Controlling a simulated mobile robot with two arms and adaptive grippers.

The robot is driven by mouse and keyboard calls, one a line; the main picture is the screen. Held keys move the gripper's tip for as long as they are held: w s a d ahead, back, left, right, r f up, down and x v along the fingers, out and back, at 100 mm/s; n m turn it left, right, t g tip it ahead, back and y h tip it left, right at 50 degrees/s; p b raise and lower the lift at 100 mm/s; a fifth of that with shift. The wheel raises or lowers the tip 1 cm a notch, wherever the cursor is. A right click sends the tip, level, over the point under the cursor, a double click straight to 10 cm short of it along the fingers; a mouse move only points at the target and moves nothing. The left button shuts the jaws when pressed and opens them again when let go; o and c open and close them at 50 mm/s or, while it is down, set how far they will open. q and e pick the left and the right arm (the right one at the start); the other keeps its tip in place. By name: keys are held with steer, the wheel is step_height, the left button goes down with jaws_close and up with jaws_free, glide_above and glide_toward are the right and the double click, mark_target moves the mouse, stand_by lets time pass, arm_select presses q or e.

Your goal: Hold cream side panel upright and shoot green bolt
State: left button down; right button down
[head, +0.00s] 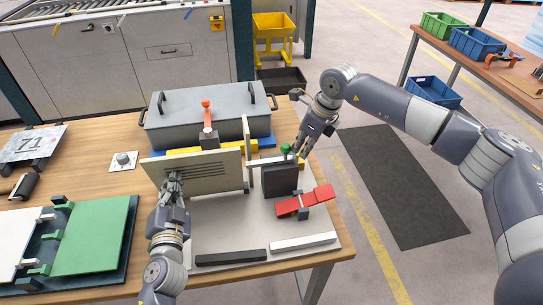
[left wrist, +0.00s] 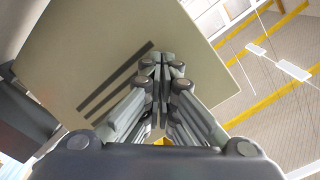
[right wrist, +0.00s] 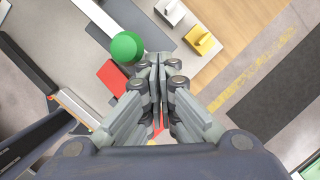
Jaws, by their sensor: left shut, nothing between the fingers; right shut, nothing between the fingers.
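The cream side panel (head: 205,172) stands upright on the light base plate (head: 225,243), with dark slots in its face. My left gripper (head: 174,178) is shut and empty, its fingertips at the panel's front face; in the left wrist view the panel (left wrist: 105,50) fills the area ahead of the tips (left wrist: 160,62). I cannot tell whether they touch. My right gripper (head: 301,153) is shut and empty just right of the knob. In the right wrist view the knob (right wrist: 126,48) lies beside the fingertips (right wrist: 157,60).
A green plate fixture (head: 93,236) is at left. Dark (head: 231,258) and white bars (head: 303,242) lie along the front.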

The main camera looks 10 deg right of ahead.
mark_target(288, 146)
arm_select(q)
steer(key=shift+w, duration=1.8)
arm_select(e)
steer(key=shift+a, duration=0.15)
steer(key=shift+a, duration=2.1)
steer(key=shift+d, duration=0.75)
steer(key=shift+r, duration=4)
